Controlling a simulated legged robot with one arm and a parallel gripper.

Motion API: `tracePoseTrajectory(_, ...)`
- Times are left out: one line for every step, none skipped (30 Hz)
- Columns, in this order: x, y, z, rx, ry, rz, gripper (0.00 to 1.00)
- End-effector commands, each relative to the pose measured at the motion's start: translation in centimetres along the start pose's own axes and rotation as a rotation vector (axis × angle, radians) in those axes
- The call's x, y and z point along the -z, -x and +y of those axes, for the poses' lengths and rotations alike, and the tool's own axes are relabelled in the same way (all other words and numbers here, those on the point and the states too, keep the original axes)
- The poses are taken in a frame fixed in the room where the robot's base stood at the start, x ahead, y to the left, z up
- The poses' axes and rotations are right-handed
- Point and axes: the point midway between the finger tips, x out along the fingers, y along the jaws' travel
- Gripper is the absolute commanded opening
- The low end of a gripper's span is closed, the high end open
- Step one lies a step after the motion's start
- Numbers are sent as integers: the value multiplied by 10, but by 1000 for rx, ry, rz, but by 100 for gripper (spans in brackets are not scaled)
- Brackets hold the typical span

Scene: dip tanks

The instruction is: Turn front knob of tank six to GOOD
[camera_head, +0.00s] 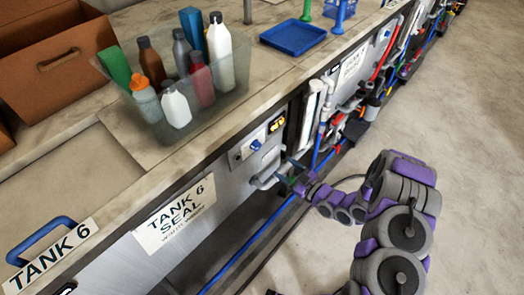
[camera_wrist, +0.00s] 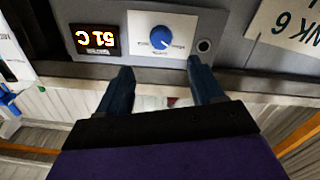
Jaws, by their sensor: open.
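The knob also shows in the wrist view (camera_wrist: 160,38), where the picture is upside down. It has a white pointer mark and small labels that I cannot read. My gripper (camera_head: 297,176) is in front of the panel, low and to the right of the knob in the head view. In the wrist view my gripper (camera_wrist: 160,68) has its two fingers apart and empty, with the knob beyond the gap and untouched.
A lit display (camera_wrist: 95,40) reading 51 C is beside the knob. A round socket or button (camera_wrist: 204,46) is on its other side. A grey handle (camera_head: 264,178) juts out below the panel. A clear bin of bottles (camera_head: 205,118) stands on the bench. The floor (camera_head: 440,120) is open.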

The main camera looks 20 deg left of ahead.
Motion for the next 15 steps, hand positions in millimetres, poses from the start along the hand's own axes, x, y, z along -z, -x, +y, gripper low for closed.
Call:
tracePoseTrajectory(0, -9, -2, 5, 1, 2, 67)
tracePoseTrajectory(0, -13, -2, 5, 2, 2, 67)
tracePoseTrajectory(0, -19, -2, 5, 3, 2, 67)
tracePoseTrajectory(0, -23, -1, 3, 3, 2, 67)
tracePoseTrajectory(0, -28, -1, 3, 3, 2, 67)
tracePoseTrajectory(0, -33, -1, 3, 3, 2, 67)
tracePoseTrajectory(0, -38, -2, 4, 3, 3, 67)
tracePoseTrajectory(0, -42, -2, 4, 2, 3, 67)
tracePoseTrajectory(0, -48, -2, 4, 3, 3, 67)
tracePoseTrajectory(0, -52, -2, 3, 2, 3, 67)
tracePoseTrajectory(0, -57, -2, 3, 1, 3, 67)
tracePoseTrajectory(0, -63, -2, 3, 1, 3, 67)
tracePoseTrajectory(0, -68, -2, 4, 1, 4, 67)
tracePoseTrajectory(0, -72, -2, 3, 1, 4, 67)
tracePoseTrajectory(0, -78, -2, 4, 1, 4, 67)
